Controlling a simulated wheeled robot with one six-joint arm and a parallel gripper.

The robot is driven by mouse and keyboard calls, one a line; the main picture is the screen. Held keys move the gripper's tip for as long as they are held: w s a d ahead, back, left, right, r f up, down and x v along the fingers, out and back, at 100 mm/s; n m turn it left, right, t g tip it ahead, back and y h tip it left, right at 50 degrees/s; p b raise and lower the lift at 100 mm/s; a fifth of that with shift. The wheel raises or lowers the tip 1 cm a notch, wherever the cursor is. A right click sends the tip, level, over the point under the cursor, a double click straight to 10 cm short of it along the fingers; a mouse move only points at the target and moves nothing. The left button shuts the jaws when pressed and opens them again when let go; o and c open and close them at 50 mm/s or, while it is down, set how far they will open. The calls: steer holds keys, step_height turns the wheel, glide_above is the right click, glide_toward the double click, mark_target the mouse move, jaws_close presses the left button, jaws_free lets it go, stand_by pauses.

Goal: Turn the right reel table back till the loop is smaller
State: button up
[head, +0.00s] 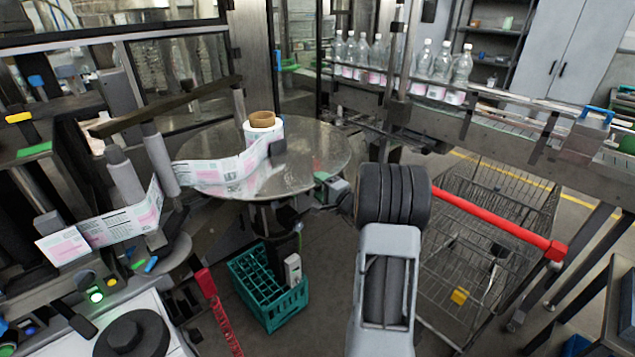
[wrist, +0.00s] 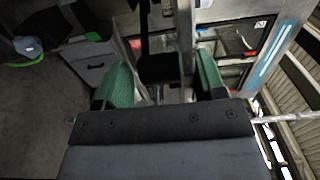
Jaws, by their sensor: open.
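The right reel table (head: 325,150) is a round shiny disc, tilted in the head view. A white label reel with a brown core (head: 262,121) stands on it. The label web (head: 225,175), white with pink print, leaves the reel and hangs in a loose bow towards the grey rollers (head: 160,165) at left. My gripper (wrist: 165,85) shows in the wrist view with its two green fingers apart. Dark parts lie beyond the gap, and I cannot tell whether any is between the fingers. In the head view my arm hides most of the gripper, near the table's front right edge.
A teal crate (head: 268,290) stands on the floor below the table. A red rail (head: 490,225) and a wire cart (head: 485,260) are at right. Bottles (head: 440,68) stand on a conveyor behind. A lit green button (head: 96,296) is at lower left.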

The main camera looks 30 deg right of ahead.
steer(key=shift+w+a, duration=0.15)
steer(key=shift+w, duration=0.55)
